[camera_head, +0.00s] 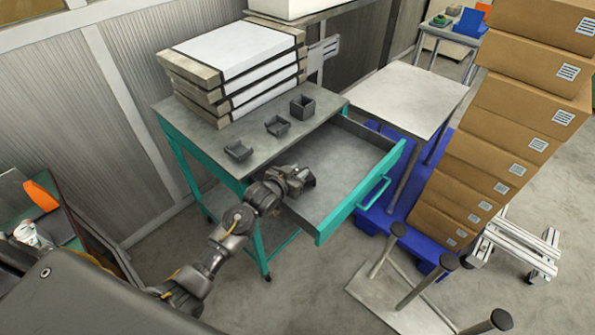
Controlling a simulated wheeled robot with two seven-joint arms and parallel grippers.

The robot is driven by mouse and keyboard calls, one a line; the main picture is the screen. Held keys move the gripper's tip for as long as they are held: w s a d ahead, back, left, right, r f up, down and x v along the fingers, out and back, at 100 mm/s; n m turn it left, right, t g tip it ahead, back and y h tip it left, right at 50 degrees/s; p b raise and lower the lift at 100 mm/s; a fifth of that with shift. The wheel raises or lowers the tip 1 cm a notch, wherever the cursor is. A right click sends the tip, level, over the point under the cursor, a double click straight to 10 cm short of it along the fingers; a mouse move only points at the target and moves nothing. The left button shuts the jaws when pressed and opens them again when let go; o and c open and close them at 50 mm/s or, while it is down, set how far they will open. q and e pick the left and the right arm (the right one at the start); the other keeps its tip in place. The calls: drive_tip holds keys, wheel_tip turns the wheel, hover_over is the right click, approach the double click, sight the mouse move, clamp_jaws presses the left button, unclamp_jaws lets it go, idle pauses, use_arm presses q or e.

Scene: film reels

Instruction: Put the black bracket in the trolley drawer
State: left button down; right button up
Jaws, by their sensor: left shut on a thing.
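My left gripper (299,180) comes in from the lower left and is over the near left part of the open trolley drawer (362,209). It is shut on a small dark piece that looks like the black bracket (306,179); its outline blends with the dark fingers. The drawer is pulled out of the teal trolley (178,139) toward the lower right, and the visible part of its grey floor is bare. My right gripper is out of view.
Three small dark open holders (278,126) stand on the trolley top beside stacked flat boxes (236,68). A white-topped table (409,95) and a leaning stack of cartons (468,165) stand right of the drawer. An upturned stool (405,300) lies at the lower right.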

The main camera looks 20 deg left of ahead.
use_arm(q)
drive_tip(key=shift+f, duration=0.15)
drive_tip(key=c, duration=1.1)
unclamp_jaws()
drive_tip(key=shift+c, duration=0.2)
drive_tip(key=v, duration=1.2)
drive_tip(key=shift+r+b, duration=0.2)
drive_tip(key=shift+b, duration=0.15)
